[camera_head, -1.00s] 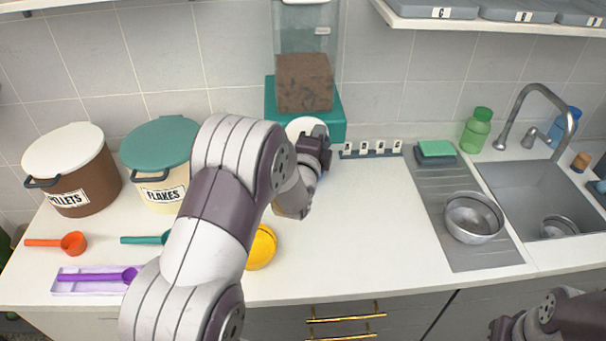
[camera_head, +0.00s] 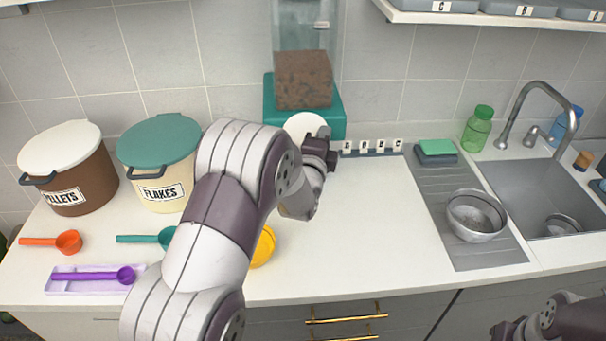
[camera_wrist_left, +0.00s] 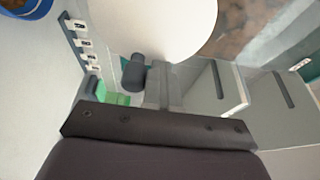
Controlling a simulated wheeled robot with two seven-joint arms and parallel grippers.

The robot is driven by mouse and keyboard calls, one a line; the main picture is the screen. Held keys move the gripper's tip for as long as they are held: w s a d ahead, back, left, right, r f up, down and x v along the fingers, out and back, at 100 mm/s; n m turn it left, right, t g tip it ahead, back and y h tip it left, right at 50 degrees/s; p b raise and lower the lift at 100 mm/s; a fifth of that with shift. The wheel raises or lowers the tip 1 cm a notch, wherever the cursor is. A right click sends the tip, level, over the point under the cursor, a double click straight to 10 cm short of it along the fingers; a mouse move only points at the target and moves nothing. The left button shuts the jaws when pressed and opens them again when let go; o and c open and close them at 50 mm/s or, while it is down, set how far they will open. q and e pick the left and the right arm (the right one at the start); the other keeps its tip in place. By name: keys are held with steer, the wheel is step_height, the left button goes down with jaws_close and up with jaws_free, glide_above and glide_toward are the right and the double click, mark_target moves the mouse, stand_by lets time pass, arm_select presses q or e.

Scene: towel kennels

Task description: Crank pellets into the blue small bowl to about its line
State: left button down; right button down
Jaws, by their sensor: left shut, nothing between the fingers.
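The dispenser has a clear hopper with brown pellets (camera_head: 303,80) and a teal base (camera_head: 335,112). A white round disc (camera_head: 303,125) is on its front, and it fills the top of the left wrist view (camera_wrist_left: 165,22). A dark cylindrical knob (camera_wrist_left: 134,72) shows below the disc there. My left gripper (camera_head: 329,152) is shut and empty, close by the disc and knob; contact cannot be told. The blue small bowl (camera_wrist_left: 22,8) is cut off at the wrist view's top left, with some brown contents; its line is not visible. My left arm hides it in the head view.
PELLETS (camera_head: 68,175) and FLAKES (camera_head: 160,165) bins, orange (camera_head: 66,242), teal (camera_head: 150,239) and purple (camera_head: 100,276) scoops stand left. A yellow bowl (camera_head: 263,247) is partly behind my arm. A metal bowl (camera_head: 475,217) is by the sink. The middle-right counter is clear.

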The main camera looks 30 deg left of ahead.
arm_select(q)
steer(key=shift+f, duration=0.1)
steer(key=shift+s+f, duration=0.15)
steer(key=shift+f, duration=0.2)
steer(key=s+d, duration=0.3)
steer(key=s, duration=0.3)
steer(key=shift+d, duration=0.2)
steer(key=shift+d+r, duration=0.1)
